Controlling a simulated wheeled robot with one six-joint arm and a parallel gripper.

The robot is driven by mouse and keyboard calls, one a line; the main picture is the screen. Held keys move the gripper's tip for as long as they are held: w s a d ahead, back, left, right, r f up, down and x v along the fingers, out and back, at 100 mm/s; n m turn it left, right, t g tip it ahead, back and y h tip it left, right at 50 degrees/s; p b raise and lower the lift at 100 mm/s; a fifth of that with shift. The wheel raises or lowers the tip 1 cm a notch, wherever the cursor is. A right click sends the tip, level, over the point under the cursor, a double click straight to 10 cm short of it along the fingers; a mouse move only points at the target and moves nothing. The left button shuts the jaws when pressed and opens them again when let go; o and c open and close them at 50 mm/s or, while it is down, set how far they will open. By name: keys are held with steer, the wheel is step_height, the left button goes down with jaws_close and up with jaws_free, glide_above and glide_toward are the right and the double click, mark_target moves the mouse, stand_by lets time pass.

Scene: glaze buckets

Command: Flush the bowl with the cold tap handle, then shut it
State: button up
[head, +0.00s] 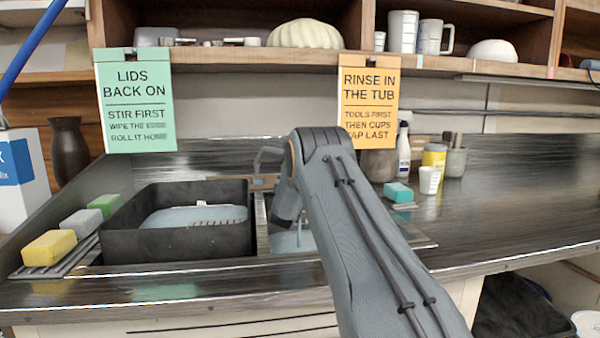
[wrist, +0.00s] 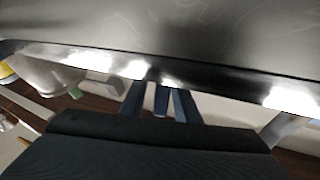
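In the head view my arm reaches over the sink bowl (head: 292,242), and its wrist bends down there. Only part of the bowl shows, pale inside, with a thin light streak below my wrist; I cannot tell if that is running water. A grey looped shape (head: 266,158) stands left of my wrist; I cannot tell if it is part of the tap. In the wrist view my gripper (wrist: 160,96) has two dark fingers with a gap, and a narrow dark bar shows between them. I cannot tell if they grip it. The cold tap handle is not clearly visible.
A black tub (head: 125,238) of pale liquid stands left of the bowl. Yellow (head: 48,248), grey and green (head: 105,205) sponges lie beside it. A teal sponge (head: 398,192), white cup (head: 429,180) and spray bottle (head: 403,150) stand at right. The right counter (head: 490,215) is clear.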

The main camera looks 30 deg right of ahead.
steer(key=shift+n+t+y+p, duration=0.3)
steer(key=shift+n+t+y, duration=0.1)
steer(key=shift+r+n+t+y+p, duration=0.1)
steer(key=shift+n+t+y+p, duration=0.2)
steer(key=shift+n, duration=0.1)
steer(key=shift+a+n+t+y, duration=0.2)
steer(key=shift+n+t+y, duration=0.1)
steer(key=shift+n+y, duration=0.2)
steer(key=b+v, duration=0.2)
steer(key=v, duration=0.5)
steer(key=shift+a+f, duration=0.3)
steer(key=shift+f, duration=0.1)
steer(key=b, duration=0.7)
steer(key=shift+s+a+b, duration=0.3)
steer(key=shift+s, duration=0.1)
steer(key=shift+s+a+f+b, duration=0.1)
steer(key=shift+s+f+b, duration=0.05)
steer(key=shift+b, duration=0.75)
